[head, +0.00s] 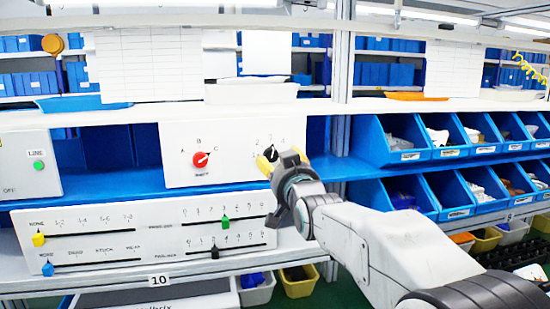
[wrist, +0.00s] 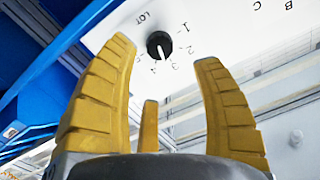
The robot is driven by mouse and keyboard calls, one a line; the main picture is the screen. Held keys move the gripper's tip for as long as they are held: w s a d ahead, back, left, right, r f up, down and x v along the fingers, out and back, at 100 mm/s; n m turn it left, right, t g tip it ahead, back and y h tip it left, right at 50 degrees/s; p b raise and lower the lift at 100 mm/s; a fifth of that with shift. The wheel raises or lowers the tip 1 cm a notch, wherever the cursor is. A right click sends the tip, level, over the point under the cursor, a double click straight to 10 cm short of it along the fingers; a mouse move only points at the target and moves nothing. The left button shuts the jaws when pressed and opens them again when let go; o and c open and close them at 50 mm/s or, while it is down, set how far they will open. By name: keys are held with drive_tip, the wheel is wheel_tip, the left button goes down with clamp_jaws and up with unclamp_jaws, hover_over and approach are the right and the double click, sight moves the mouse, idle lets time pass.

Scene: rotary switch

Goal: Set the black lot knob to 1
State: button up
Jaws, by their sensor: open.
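The black lot knob (head: 271,153) is on the right of the white switch panel (head: 230,176), partly hidden by my gripper in the head view. In the wrist view the round black knob (wrist: 157,40) shows beneath the word LOT. My gripper (head: 276,160) has yellow fingers and is in front of the knob. In the wrist view my gripper (wrist: 165,51) is open, with a finger on either side of the knob and clear space between. Nothing is held.
A red knob (head: 200,159) with letters A, B, C sits left on the same panel. A slider panel (head: 150,232) with yellow, blue, green and black handles lies below. Blue bins (head: 400,153) stand at right. A white shelf (head: 240,113) runs above.

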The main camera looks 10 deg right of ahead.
sight(272, 158)
drive_tip(key=w+n+p, duration=0.1)
drive_tip(key=w, duration=0.2)
drive_tip(key=w+n+p, duration=0.2)
drive_tip(key=shift+w, duration=0.4)
drive_tip(key=shift+w+f+p, duration=0.1)
drive_tip(key=shift+w+p, duration=0.25)
drive_tip(key=shift+w, duration=0.45)
drive_tip(key=shift+c, duration=0.3)
drive_tip(key=shift+s, duration=0.1)
clamp_jaws()
drive_tip(key=shift+f+n, duration=0.1)
drive_tip(key=shift+n, duration=0.2)
